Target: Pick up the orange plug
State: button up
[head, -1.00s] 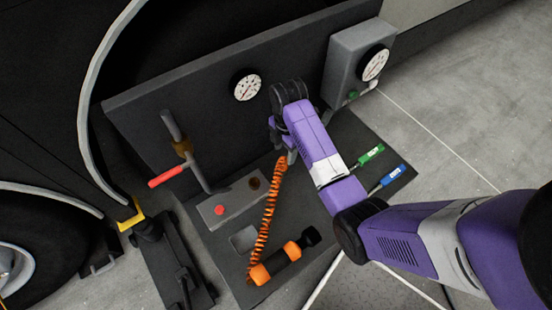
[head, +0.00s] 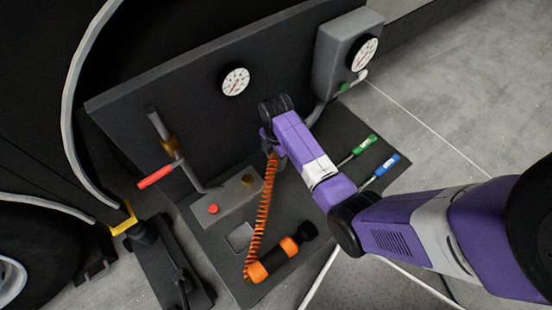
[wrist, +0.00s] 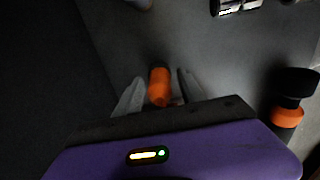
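The orange plug (wrist: 160,86) shows in the wrist view as a short orange cylinder with a dark far end. It lies between my gripper's two grey fingers (wrist: 160,92), with a narrow dark gap visible on each side. My gripper looks open around it, not closed on it. In the head view my gripper (head: 273,152) points down at the upper end of the orange coiled cord (head: 262,210). The plug itself is mostly hidden there by the gripper.
An orange and black cylindrical tool (head: 274,262) lies at the cord's lower end. A grey block with a red button (head: 213,209) is left of the gripper. Green (head: 364,145) and blue (head: 387,165) handled tools lie right. A dark upright panel (head: 180,95) with a gauge stands behind.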

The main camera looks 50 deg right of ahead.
grip_shut()
notch_tip(320, 180, up, 10)
jog(key=shift+r+p, duration=0.2)
jog(key=shift+p, duration=0.95)
notch_tip(320, 180, up, 4)
jog(key=p, duration=0.5)
jog(key=shift+r, duration=0.25)
